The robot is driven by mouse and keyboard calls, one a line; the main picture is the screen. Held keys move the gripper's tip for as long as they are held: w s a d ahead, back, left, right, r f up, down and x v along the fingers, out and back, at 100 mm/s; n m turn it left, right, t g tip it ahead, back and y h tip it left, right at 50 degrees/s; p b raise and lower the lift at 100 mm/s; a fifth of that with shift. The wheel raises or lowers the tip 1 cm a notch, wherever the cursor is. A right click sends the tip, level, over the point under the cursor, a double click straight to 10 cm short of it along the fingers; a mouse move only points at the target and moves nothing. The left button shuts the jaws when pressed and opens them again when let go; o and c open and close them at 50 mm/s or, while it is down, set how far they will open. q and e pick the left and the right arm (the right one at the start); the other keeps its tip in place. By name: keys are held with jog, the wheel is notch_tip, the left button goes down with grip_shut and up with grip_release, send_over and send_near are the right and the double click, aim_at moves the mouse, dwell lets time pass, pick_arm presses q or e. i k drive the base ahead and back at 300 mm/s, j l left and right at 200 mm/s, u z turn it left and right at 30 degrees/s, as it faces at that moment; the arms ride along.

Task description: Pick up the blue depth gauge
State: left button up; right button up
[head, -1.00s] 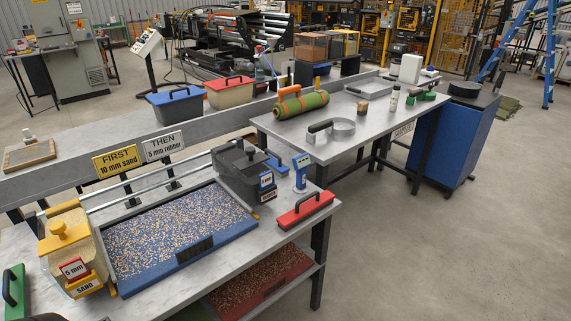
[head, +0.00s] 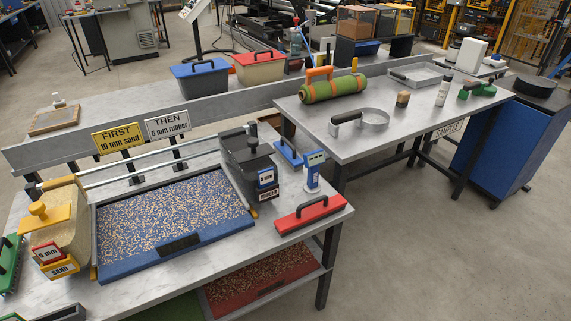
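The blue depth gauge (head: 314,170) stands upright on the near metal table, toward its right end. It has a blue head with a small light display and a paler lower part. It stands just right of the dark rubber hopper (head: 248,165) and behind the red-topped float with a black handle (head: 308,212). A blue block with a dark handle (head: 288,152) lies behind it to the left. Neither of my grippers is in view.
A blue tray of speckled granules (head: 175,220) fills the table's middle. The yellow sand hopper (head: 52,230) stands at its left. A second table (head: 370,145) behind right carries a green roll (head: 332,90), a ring-shaped tool (head: 360,120) and a bottle (head: 444,90). Open floor lies at right.

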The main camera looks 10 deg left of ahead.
aim_at(313, 159)
jog(key=i+l+u, duration=0.2)
jog(key=u, duration=0.2)
jog(key=i+l+u, duration=0.1)
jog(key=l+u, duration=0.35)
